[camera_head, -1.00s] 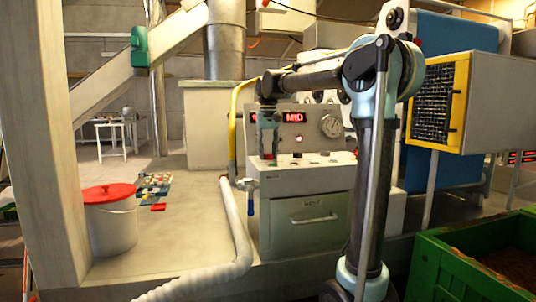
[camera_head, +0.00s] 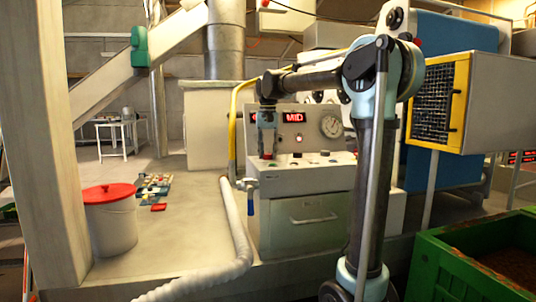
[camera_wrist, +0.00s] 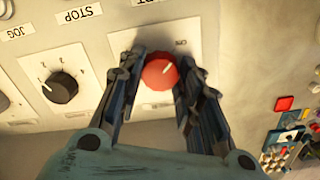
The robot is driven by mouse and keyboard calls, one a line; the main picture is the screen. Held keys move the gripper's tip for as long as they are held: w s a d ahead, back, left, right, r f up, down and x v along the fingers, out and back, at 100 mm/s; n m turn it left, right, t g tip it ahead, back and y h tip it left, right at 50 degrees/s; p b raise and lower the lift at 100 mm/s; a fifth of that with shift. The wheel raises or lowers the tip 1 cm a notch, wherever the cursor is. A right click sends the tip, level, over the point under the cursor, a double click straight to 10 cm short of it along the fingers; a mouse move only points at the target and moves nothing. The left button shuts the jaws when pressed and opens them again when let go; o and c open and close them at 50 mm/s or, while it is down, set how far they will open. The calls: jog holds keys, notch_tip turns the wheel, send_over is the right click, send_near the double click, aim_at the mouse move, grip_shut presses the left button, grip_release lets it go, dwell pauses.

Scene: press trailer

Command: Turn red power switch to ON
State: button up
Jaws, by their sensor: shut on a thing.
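The red power switch (camera_wrist: 160,72) is a round knob with a pale pointer line. It sits on a light panel plate in the wrist view. The pointer slants toward the small ON label (camera_wrist: 181,43), but I cannot tell whether it is fully there. My gripper (camera_wrist: 163,84) has one finger on each side of the red knob, shut on it. In the head view my gripper (camera_head: 267,152) points down over the left end of the control panel (camera_head: 285,178). There the knob is mostly hidden by the fingers.
A black selector knob (camera_wrist: 61,87) with numbers sits left of the red knob. A STOP label (camera_wrist: 79,14) and a JOG label (camera_wrist: 18,32) are nearby. A valve with a blue handle (camera_head: 251,207) stands left of the cabinet, beside a yellow pipe (camera_head: 233,130).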

jog(key=o, duration=1.1)
jog(key=shift+w, duration=0.1)
notch_tip(320, 180, up, 12)
jog(key=shift+f, duration=0.1)
